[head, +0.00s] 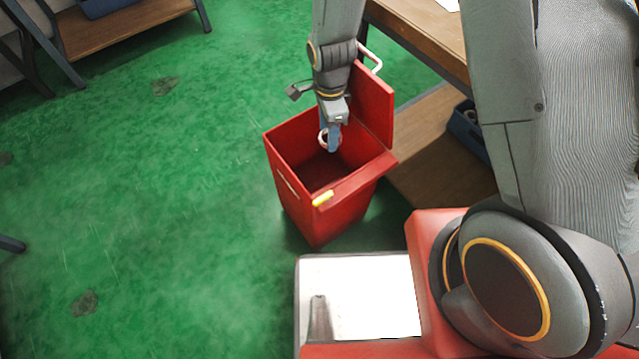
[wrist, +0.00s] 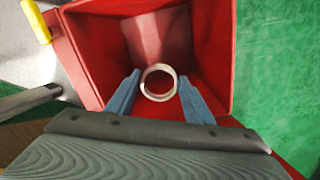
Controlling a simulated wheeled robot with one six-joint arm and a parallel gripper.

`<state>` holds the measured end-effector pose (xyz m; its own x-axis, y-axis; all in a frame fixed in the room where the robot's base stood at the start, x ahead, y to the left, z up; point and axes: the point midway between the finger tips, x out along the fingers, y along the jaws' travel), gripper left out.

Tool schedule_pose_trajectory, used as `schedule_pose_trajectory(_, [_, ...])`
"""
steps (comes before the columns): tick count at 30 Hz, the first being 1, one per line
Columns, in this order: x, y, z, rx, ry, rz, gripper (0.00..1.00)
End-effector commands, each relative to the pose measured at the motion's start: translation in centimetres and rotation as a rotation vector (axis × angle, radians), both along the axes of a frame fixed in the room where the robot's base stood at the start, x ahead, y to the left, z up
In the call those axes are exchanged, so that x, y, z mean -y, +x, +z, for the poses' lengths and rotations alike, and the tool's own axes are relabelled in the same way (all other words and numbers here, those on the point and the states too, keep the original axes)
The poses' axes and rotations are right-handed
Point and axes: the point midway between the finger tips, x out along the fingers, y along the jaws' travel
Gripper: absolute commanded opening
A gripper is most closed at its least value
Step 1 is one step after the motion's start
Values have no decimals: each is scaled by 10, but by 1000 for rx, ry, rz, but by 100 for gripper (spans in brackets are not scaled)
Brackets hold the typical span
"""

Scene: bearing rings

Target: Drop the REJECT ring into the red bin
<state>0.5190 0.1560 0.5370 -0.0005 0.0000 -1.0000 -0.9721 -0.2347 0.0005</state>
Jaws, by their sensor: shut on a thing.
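The red bin (head: 327,215) stands upright on the green floor with its lid raised at the back right; its inner wall shows in the wrist view (wrist: 210,50). My gripper (head: 332,141) points down over the bin's open mouth. Its blue fingers are shut on a pale ring (head: 323,138), which shows between the fingertips in the wrist view (wrist: 146,87). The ring is over the bin opening, apart from the walls. No REJECT marking can be read on it. The part of the bin floor that shows looks empty.
A wooden table (head: 425,35) with a lower shelf (head: 440,160) stands right behind the bin, with a blue container (head: 467,128) on the shelf. Another bench (head: 125,35) is at the upper left.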

Motion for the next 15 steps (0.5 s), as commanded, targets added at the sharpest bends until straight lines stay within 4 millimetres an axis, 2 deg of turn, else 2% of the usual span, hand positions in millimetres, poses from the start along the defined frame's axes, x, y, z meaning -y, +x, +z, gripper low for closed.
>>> schedule_pose_trajectory(2, [0, 0, 0, 0, 0, 0, 23])
schedule_pose_trajectory(3, [0, 0, 0, 0, 0, 0, 54])
schedule_pose_trajectory(6, [0, 0, 0, 0, 0, 0, 69])
schedule_pose_trajectory(15, [0, 0, 1, 0, 0, 0, 69])
